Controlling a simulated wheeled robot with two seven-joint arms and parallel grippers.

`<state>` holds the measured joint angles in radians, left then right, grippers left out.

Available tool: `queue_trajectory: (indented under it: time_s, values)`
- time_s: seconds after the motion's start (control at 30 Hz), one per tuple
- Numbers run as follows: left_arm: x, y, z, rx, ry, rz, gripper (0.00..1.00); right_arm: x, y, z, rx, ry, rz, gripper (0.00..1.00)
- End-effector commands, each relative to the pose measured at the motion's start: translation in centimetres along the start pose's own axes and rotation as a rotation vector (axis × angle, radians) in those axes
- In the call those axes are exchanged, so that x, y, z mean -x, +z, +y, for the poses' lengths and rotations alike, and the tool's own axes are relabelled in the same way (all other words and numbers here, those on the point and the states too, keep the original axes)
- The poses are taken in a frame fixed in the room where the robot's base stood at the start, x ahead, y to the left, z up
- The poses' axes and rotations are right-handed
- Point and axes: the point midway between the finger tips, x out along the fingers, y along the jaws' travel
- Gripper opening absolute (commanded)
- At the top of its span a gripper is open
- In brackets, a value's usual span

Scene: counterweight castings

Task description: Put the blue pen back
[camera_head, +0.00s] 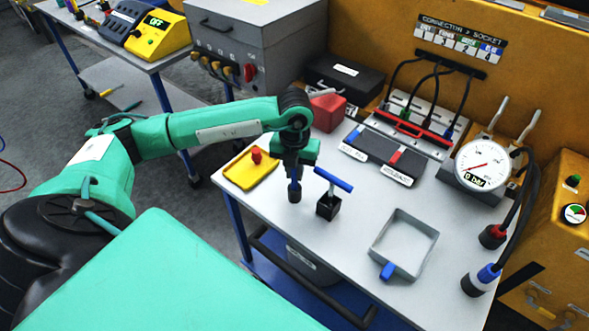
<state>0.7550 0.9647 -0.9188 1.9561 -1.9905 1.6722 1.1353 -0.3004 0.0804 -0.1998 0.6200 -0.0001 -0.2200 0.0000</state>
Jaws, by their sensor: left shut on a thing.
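My left gripper (295,193) points down over the white table, between a yellow tray and a black block with a blue T-shaped handle. It is shut on a narrow blue thing, which I take to be the blue pen (294,187). The fingers hide most of it, and I cannot tell whether its lower end touches the table. A dark holder (375,149) with blue and red marks and two white labels lies behind and to the right; the label text is too small to read surely. My right gripper is not in view.
The yellow tray (238,176) has a red knob. The blue-handled block (328,206) stands close right of the gripper. A grey open frame (374,243) with a blue tab lies front right. A red block (327,112), black case (345,76) and gauge (483,165) stand behind.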

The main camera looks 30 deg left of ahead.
Motion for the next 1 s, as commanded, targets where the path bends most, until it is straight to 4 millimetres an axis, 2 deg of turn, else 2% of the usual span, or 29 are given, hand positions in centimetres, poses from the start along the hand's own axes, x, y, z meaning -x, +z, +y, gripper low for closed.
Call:
queue_trajectory:
  time_s: [0.03,0.07,0.13,0.17,0.53,0.57,0.67,1.0]
  values:
    - [-0.4,0.0,0.0,0.0,0.0,0.0,0.0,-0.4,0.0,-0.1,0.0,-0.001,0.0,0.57]
    - [-0.2,0.0,0.0,0.0,0.0,0.0,0.22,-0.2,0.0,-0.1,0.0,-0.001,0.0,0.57]
    - [-0.1,0.0,0.0,0.0,0.0,0.0,0.36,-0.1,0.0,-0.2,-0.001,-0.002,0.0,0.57]
    - [-0.1,0.0,0.0,0.0,0.0,0.0,0.38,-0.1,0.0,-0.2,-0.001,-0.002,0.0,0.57]
    - [0.4,0.0,0.0,0.0,0.0,0.0,0.38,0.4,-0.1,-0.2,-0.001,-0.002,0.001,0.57]
    - [0.5,0.1,0.0,0.0,-0.001,-0.002,0.38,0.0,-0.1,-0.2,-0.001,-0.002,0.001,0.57]
    - [2.0,0.1,0.0,-0.001,-0.001,-0.004,0.38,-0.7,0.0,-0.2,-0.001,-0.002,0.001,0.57]
    - [9.3,0.1,-0.1,-0.001,-0.003,-0.005,0.38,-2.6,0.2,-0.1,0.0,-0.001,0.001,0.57]
